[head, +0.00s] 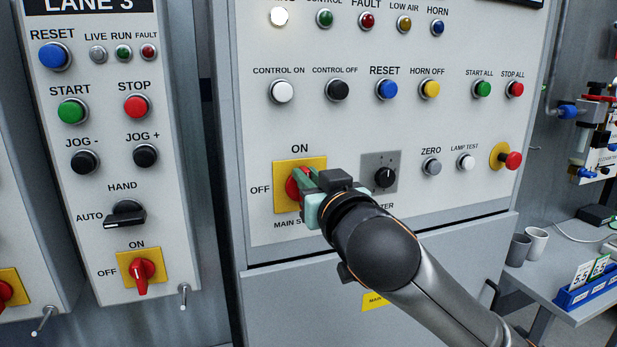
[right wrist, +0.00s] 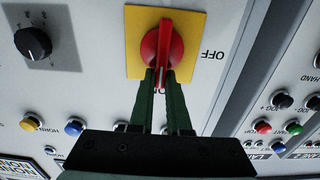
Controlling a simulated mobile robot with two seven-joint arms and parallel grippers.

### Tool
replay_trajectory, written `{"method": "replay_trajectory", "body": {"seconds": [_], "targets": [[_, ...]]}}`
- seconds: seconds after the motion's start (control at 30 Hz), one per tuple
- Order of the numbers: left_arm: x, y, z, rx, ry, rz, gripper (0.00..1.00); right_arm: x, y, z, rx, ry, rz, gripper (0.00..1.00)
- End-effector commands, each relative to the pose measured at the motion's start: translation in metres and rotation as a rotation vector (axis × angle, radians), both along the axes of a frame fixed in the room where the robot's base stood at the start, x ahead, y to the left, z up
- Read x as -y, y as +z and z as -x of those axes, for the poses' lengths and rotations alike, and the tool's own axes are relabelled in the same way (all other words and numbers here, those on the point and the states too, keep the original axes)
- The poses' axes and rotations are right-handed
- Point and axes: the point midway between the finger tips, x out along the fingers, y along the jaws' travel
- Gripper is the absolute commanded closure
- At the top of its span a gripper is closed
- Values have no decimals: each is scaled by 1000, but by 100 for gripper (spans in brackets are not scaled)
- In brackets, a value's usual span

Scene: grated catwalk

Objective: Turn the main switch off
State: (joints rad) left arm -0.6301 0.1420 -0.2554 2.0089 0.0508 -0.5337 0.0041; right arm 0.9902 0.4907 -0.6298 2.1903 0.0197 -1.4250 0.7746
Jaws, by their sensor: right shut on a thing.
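The main switch is a red rotary handle (head: 293,184) on a yellow plate (head: 285,203), with ON above it and OFF to its left. In the right wrist view, which is upside down, the red handle (right wrist: 163,45) stands upright on its yellow plate (right wrist: 140,30), in line with the ON mark. My right gripper (head: 303,181) is at the switch from the right and covers part of it in the head view. In the right wrist view its dark green fingers (right wrist: 163,78) are shut on the handle's ON end, one on each side. My left gripper is not in view.
A red emergency button (head: 512,160) is further right, with rows of push buttons above. The Lane 3 panel at left has its own red switch (head: 142,272). A table (head: 560,285) with cups stands lower right.

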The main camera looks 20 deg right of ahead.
Motion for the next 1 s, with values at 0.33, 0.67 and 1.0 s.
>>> {"method": "replay_trajectory", "body": {"seconds": [0.33, 0.67, 1.0], "targets": [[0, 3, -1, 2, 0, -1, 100, 0, 1, 0, -1, 0, 14, 100], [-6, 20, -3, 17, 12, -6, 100, -5, 3, 0, 4, 0, 177, 100], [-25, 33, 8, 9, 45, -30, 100, -13, 0, 0, 13, 0, 490, 100]]}}
